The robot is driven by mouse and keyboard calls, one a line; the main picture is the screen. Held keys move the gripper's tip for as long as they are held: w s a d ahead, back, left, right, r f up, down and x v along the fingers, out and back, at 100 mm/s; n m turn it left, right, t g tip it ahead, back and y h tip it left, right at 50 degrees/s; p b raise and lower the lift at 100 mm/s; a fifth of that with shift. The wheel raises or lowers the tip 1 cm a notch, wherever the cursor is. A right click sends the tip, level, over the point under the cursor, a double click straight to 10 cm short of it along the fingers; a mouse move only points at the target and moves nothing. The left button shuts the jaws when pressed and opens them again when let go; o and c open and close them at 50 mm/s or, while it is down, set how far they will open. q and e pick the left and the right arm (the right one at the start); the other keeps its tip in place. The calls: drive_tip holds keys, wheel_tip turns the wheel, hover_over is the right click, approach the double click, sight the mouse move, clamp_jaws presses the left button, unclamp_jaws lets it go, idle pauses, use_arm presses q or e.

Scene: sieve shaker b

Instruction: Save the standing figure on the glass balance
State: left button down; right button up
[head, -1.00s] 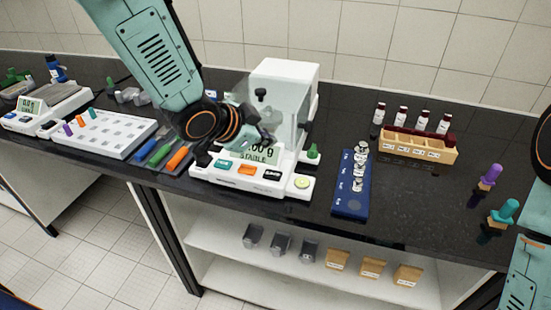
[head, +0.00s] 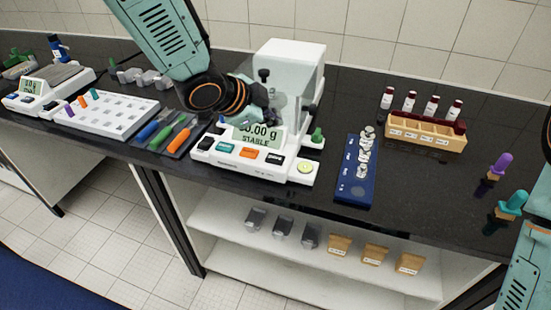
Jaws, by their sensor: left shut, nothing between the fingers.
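The glass balance (head: 228,161) stands on the black bench, with a white housing and a clear chamber at its back. Its display (head: 262,135) reads what looks like "0.00 g" with "STABLE" below; the first characters are partly covered. A row of black, teal, orange and dark buttons runs along its front, with a round yellow-green button (head: 305,166) at the right end. My left gripper (head: 262,117) is shut and empty, just above the display's top edge, beside the chamber. Its fingertips are small and partly lost against the balance. My right gripper is out of view; only my right arm shows at the right edge.
A blue weight tray (head: 350,190) with shiny weights lies right of the balance. Purple (head: 502,163) and teal (head: 514,201) handled tools stand at right. Coloured tools (head: 181,138) and a white sample tray (head: 125,128) lie left.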

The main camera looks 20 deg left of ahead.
sight(273, 160)
use_arm(q)
wheel_tip(273, 160, down, 4)
drive_tip(key=b, duration=0.4)
drive_tip(key=shift+s+d, duration=0.1)
drive_tip(key=shift+s, duration=0.05)
drive_tip(key=f+b, duration=0.2)
drive_tip(key=f, duration=0.1)
drive_tip(key=shift+w, duration=0.2)
drive_tip(key=shift+f+b, duration=0.35)
drive_tip(key=shift+b, duration=0.1)
drive_tip(key=shift+f, duration=0.15)
drive_tip(key=shift+s, duration=0.1)
